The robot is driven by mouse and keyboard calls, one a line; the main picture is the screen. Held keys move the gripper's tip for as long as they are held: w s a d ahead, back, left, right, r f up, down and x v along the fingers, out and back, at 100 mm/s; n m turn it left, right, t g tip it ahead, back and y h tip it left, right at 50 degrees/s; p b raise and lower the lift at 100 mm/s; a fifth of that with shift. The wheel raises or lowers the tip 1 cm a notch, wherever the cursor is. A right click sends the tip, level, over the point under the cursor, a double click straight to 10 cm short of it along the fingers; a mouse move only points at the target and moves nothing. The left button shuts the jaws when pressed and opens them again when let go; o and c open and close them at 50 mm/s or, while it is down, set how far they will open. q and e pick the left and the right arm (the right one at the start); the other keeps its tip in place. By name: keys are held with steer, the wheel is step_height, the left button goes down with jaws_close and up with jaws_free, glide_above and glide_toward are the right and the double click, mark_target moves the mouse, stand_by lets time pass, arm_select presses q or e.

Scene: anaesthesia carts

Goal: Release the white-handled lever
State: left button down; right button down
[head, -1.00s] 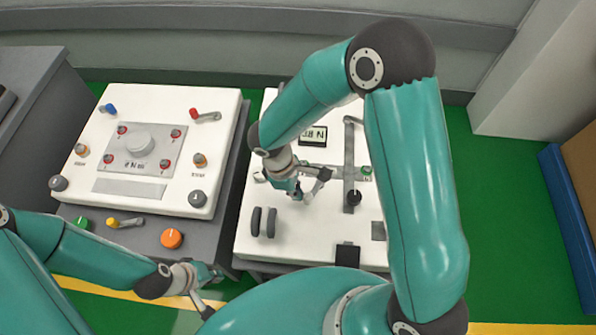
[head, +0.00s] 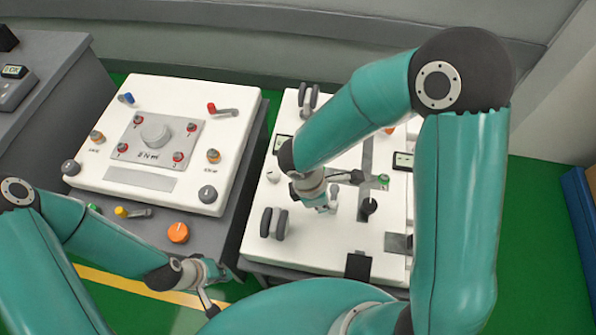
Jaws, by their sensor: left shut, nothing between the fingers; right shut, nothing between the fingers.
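I cannot make out a white-handled lever for certain. A small pale knob (head: 273,174) shows on the white right-hand cart top (head: 262,242), just left of my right gripper. My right gripper (head: 336,192) is low over the middle of this top, shut and empty. Its wrist and my forearm hide part of the panel around it. I cannot tell whether it touches anything. My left gripper (head: 210,302) is shut and empty at the lower left, in front of the carts and away from the controls.
The left cart (head: 90,165) carries a red-handled lever (head: 222,110), a blue-handled one (head: 126,98) and several knobs. A yellow-handled lever (head: 132,212) and an orange button (head: 178,233) are on its front ledge. A black-knobbed lever (head: 368,207) stands right of my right gripper.

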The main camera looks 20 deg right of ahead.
stand_by(0.3)
steer(key=shift+a, duration=0.3)
steer(key=a, duration=0.1)
steer(key=w+a, duration=0.1)
steer(key=a, duration=0.1)
steer(key=shift+w+a+r, duration=0.15)
steer(key=shift+a+r, duration=0.15)
steer(key=shift+r, duration=0.1)
steer(key=p+v, duration=0.2)
steer(key=v, duration=0.7)
steer(key=shift+d, duration=0.1)
